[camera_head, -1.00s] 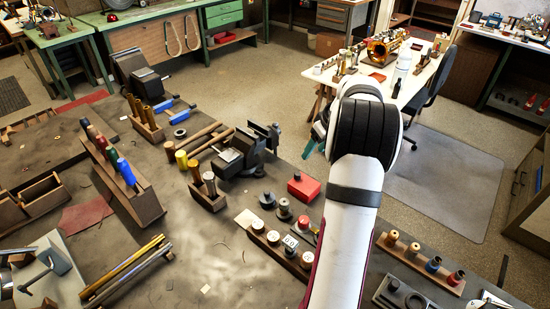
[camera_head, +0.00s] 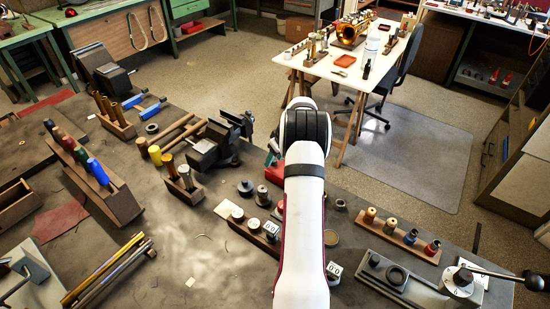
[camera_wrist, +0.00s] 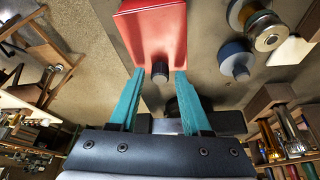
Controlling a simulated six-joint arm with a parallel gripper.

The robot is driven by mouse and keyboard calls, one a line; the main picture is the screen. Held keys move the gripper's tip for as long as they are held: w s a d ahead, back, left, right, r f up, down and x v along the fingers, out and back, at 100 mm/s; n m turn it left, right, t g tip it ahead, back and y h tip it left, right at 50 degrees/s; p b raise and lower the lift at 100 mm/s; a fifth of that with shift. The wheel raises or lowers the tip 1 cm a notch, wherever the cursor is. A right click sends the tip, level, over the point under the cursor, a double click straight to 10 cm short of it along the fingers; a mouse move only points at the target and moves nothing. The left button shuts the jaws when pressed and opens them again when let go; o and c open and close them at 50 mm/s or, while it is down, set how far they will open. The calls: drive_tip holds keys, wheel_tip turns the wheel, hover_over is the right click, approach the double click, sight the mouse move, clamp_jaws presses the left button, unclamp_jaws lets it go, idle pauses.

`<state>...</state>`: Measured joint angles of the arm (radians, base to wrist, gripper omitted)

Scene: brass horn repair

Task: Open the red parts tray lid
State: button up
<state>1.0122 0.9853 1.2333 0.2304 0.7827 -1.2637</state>
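The red parts tray (camera_wrist: 150,35) fills the top middle of the wrist view, with a short dark knob (camera_wrist: 160,73) on its near side. My gripper (camera_wrist: 158,76) has two teal fingers spread apart. The knob lies between the fingertips in the picture, with gaps at both sides; I cannot tell the exact depth. A bit of the teal gripper (camera_head: 271,158) shows beside the arm.
A vise (camera_head: 217,143) stands left of my arm. A wooden rack with round pads (camera_head: 254,229) stands left of the arm, and a rack of colored bottles (camera_head: 400,236) right of it. Round metal parts (camera_wrist: 262,25) lie close to the tray's right side.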

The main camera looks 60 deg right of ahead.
clamp_jaws()
idle(1.2)
